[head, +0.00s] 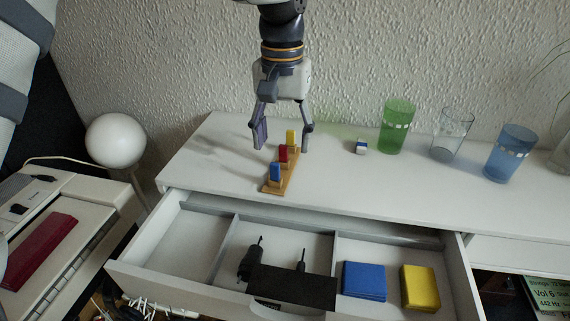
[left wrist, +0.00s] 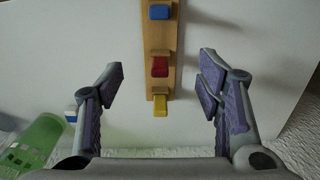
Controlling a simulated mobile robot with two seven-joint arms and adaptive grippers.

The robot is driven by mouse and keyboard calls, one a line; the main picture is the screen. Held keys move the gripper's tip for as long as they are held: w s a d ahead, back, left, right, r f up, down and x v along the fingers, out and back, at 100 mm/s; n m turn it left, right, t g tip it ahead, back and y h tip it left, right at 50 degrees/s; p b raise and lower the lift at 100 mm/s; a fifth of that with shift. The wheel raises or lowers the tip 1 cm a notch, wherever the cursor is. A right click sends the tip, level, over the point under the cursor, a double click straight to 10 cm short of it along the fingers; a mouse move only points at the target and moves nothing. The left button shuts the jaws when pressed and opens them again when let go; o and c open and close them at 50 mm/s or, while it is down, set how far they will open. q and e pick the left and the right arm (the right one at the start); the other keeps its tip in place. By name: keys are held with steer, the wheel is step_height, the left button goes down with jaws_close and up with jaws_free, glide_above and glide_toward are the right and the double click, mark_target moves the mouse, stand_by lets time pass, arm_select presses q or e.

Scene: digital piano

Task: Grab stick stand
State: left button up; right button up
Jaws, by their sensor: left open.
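The stick stand (head: 279,177) is a small wooden base with blue, red and yellow blocks standing in a row. It is on the white desk top near the front edge. My left gripper (head: 281,143) points down over its far end, near the yellow block, with its fingers apart on either side. In the left wrist view the stand (left wrist: 161,38) runs down from the top edge, and the open left gripper (left wrist: 162,88) has one finger at each side, with a gap to the wood. My right gripper is not in view.
An open drawer (head: 185,237) below holds a black item (head: 291,287), a blue pad (head: 364,281) and a yellow pad (head: 420,287). A small white-and-blue block (head: 361,147), a green glass (head: 397,126), a clear glass (head: 451,134) and a blue glass (head: 508,153) stand to the right.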

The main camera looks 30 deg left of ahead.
mark_target(283, 146)
arm_select(q)
steer(key=f, duration=0.5)
steer(key=shift+w, duration=0.25)
jaws_close()
